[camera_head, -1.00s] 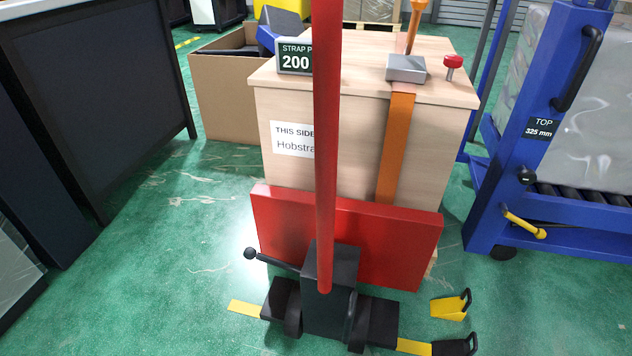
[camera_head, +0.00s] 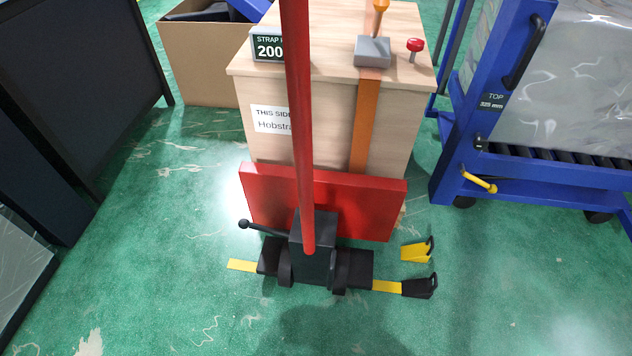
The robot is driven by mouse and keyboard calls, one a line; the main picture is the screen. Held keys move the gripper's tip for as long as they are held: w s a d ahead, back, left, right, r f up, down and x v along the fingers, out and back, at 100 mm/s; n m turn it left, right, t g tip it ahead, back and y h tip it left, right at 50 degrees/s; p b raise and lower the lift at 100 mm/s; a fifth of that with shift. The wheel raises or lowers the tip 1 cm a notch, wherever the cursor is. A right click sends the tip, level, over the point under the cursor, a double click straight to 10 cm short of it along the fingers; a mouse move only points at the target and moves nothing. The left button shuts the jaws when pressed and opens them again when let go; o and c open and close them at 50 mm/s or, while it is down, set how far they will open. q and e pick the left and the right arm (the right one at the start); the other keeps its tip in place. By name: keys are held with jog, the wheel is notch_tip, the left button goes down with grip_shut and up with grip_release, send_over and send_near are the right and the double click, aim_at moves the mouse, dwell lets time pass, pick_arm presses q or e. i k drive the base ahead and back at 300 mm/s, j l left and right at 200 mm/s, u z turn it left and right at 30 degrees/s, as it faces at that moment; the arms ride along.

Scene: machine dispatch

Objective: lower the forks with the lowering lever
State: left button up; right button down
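The red pallet jack or stacker (camera_head: 325,196) stands in the middle, its red upright handle (camera_head: 300,120) rising out of the top of the view. A dark lever with a round black knob (camera_head: 244,224) sticks out to the left of its black pump body (camera_head: 316,245); this appears to be the lowering lever. The forks are hidden behind the red plate, under or near a wooden crate (camera_head: 270,160). Neither of my grippers is in view.
A blue roller stand (camera_head: 520,165) with a wrapped load stands at the right. A cardboard box (camera_head: 200,65) is behind left, a dark cabinet (camera_head: 100,75) at the left. Green floor in front is clear.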

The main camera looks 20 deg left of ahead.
aim_at(244, 223)
jog(key=u, duration=1.2)
